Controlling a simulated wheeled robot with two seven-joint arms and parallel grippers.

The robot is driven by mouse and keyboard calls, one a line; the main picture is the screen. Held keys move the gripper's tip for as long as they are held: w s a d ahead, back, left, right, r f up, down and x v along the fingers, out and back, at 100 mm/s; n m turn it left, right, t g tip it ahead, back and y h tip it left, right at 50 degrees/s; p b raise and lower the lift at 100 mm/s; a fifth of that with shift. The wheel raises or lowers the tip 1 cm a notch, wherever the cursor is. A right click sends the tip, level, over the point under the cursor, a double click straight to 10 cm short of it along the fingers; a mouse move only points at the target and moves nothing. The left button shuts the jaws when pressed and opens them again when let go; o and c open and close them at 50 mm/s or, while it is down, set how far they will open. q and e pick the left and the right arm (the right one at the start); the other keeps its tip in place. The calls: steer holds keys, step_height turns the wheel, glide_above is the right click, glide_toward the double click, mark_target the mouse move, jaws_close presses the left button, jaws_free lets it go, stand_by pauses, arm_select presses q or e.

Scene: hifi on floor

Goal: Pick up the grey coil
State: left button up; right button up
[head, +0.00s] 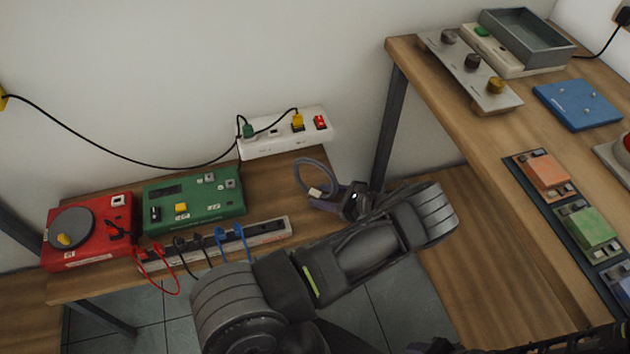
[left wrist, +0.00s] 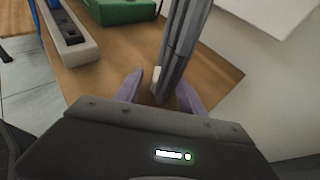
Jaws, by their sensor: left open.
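The grey coil (head: 303,172) is a loop of grey cable with a white plug, standing at the right end of the low wooden table, by the wall. In the left wrist view the coil (left wrist: 183,45) is seen edge-on as upright grey strands, with a small white part at its lower left. My left gripper (head: 326,200) is at the coil's base. Its two purple fingertips (left wrist: 158,90) are apart, with the coil's lower end showing between and just beyond them. I cannot tell whether they touch it.
A red box (head: 90,245), a green box (head: 205,197) and a grey socket strip (head: 268,229) with cables stand left of the coil. A white socket strip (head: 285,135) is on the wall behind. A higher wooden bench (head: 440,85) with several devices is on the right.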

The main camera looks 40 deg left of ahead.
arm_select(q)
jaws_close()
stand_by(0.4)
